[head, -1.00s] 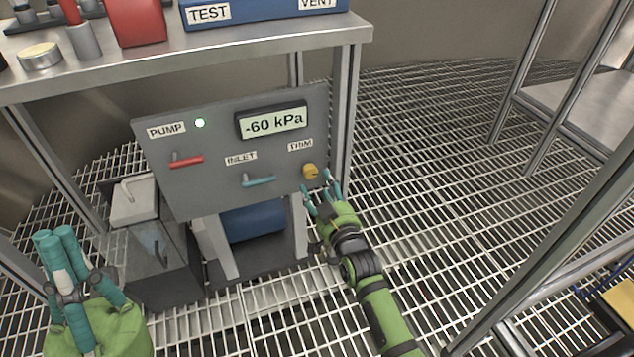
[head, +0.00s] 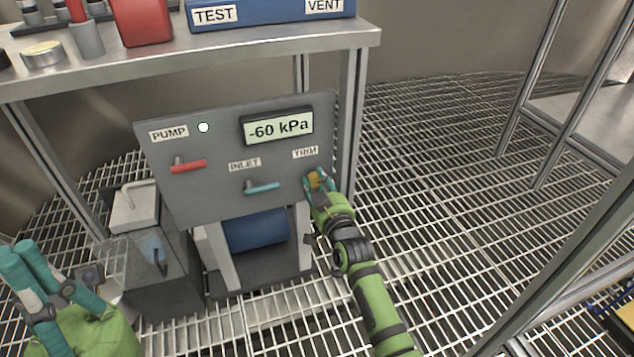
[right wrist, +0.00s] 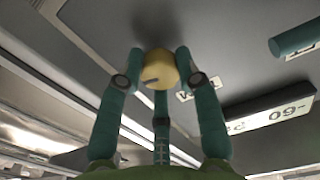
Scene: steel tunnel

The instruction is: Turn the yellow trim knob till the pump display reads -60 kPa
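The yellow trim knob (head: 316,179) is on the right side of the grey pump panel (head: 205,195), under the TRIM label. The pump display (head: 278,128) reads -60 kPa. My right gripper (head: 317,178) is at the knob, its fingers partly covering it. In the right wrist view two teal fingertips lie on opposite sides of the knob (right wrist: 159,68) and seem to touch it, with a third finger below. A dark mark shows on the knob's face. My left gripper (head: 45,275) is at the lower left, away from the panel; its fingertip gap is unclear.
A red lever (head: 188,166) and a teal inlet lever (head: 262,187) sit on the same panel. A steel bench (head: 200,55) overhangs it, with a leg (head: 350,120) close to the right of the knob. Grating floor (head: 430,190) is open to the right.

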